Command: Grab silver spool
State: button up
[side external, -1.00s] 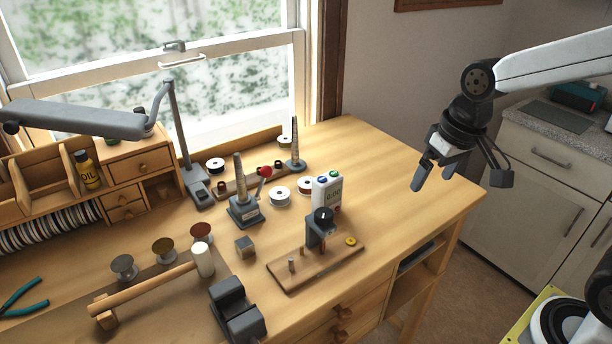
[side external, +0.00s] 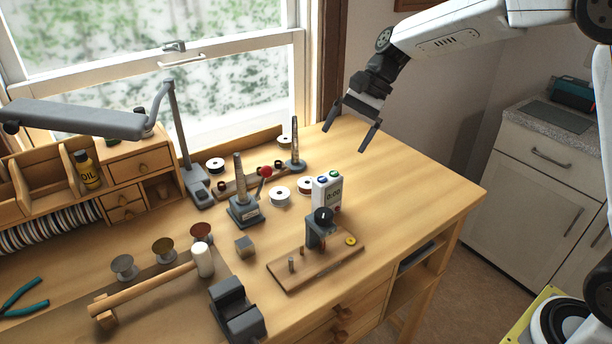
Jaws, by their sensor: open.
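A silver-grey spool (side external: 124,267) stands on the bench at the lower left, just behind the mallet's handle. A brass-coloured spool (side external: 163,250) and a copper-red spool (side external: 201,233) stand in a row to its right. My gripper (side external: 349,139) is open and empty, with its two fingers spread and pointing down. It hangs above the back right part of the bench, far to the right of the silver spool and apart from everything.
A mallet (side external: 150,286) lies before the spools. A lamp (side external: 80,118) overhangs the left. The bench's right end (side external: 420,185) is clear.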

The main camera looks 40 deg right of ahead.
aim_at(283, 191)
jog(key=shift+w+f+m+y, duration=1.15)
jog(key=shift+w+m+y, duration=2.15)
jog(key=shift+w, duration=2.9)
notch_tip(283, 191, down, 14)
jog(key=shift+a+f, duration=0.1)
jog(key=shift+a, duration=0.05)
jog(key=shift+x, duration=1.35)
jog(key=shift+x, duration=2.6)
jog(key=shift+s, duration=0.15)
jog(key=shift+c, duration=0.2)
jog(key=c, duration=1.2)
